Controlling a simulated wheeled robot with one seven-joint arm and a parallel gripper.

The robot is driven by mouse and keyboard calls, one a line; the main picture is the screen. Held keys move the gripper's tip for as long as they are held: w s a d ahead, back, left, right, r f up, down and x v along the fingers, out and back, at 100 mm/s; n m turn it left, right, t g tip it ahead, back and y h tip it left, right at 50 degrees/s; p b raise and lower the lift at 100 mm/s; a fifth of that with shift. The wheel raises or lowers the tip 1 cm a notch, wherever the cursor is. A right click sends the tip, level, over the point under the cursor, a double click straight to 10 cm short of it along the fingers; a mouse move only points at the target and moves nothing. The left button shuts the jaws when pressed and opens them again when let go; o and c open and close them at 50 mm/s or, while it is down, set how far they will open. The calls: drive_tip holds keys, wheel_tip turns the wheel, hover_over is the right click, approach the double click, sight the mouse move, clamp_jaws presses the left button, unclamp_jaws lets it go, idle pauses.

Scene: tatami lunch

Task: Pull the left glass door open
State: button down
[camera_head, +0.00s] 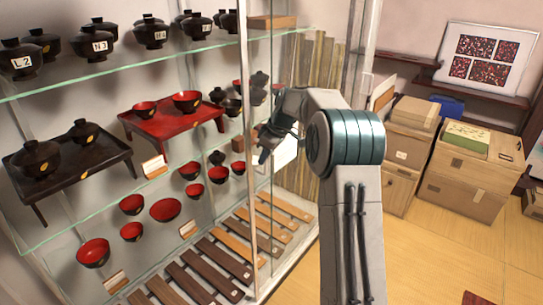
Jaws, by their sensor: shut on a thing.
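The glass display cabinet fills the left and middle of the head view. A slim pale upright (247,110), which looks like the edge of the left glass door, runs from top to bottom of the view. My gripper (264,150) is dark and small beside this upright, at about mid-height. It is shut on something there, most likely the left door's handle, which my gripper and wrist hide. I cannot tell whether the door stands slightly ajar. My grey and teal arm covers part of the cabinet's right side.
Glass shelves hold black lidded bowls (94,42), a black tray table (70,160), a red tray table (175,122) and red bowls (165,209). Wooden boards lie at the bottom. Cardboard boxes (470,180) stand at right. The tatami floor (425,245) at lower right is mostly clear.

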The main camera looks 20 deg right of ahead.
drive_tip(key=shift+w+r, duration=0.1)
drive_tip(key=shift+w, duration=0.1)
drive_tip(key=c, duration=1.5)
unclamp_jaws()
drive_tip(key=shift+d, duration=0.1)
drive_tip(key=v, duration=1.3)
drive_tip(key=shift+d+r+b, duration=0.2)
drive_tip(key=shift+r+b, duration=0.1)
drive_tip(key=shift+b, duration=0.05)
drive_tip(key=shift+s, duration=0.15)
